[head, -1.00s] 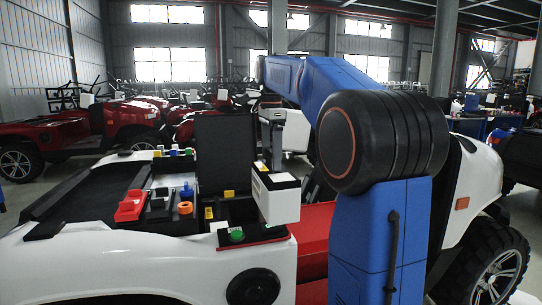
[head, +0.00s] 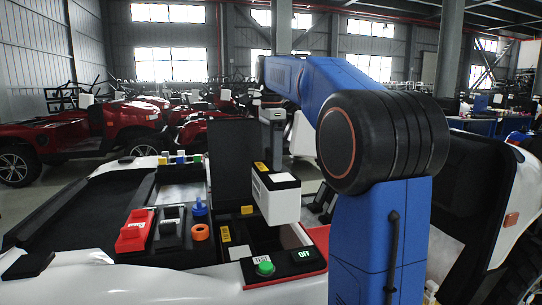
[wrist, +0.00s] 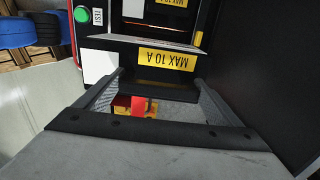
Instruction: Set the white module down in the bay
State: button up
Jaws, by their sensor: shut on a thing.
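The white module (head: 276,200) is a white box with a black top band and a yellow label. My gripper (head: 271,150) is shut on its top and holds it upright in the air. In the wrist view my gripper (wrist: 158,82) has its fingers on either side of the module's black band, by the "MAX 10 A" label. The bay (head: 262,238) is a dark open compartment with yellow labels on its walls, below the module in the head view. The module hides part of it. The exact height gap cannot be told.
A black raised lid (head: 212,160) stands behind the bay. A panel with a green button (head: 265,268) and an "OFF" display (head: 304,254) lies in front. A red block (head: 135,232), an orange ring (head: 201,232) and a blue piece (head: 199,206) sit to the left.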

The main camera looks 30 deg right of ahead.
jog(key=shift+w, duration=0.25)
jog(key=shift+f, duration=0.35)
notch_tip(320, 180, down, 13)
jog(key=shift+f, duration=0.1)
dwell(0.6)
jog(key=shift+f, duration=4.2)
jog(key=o, duration=1.9)
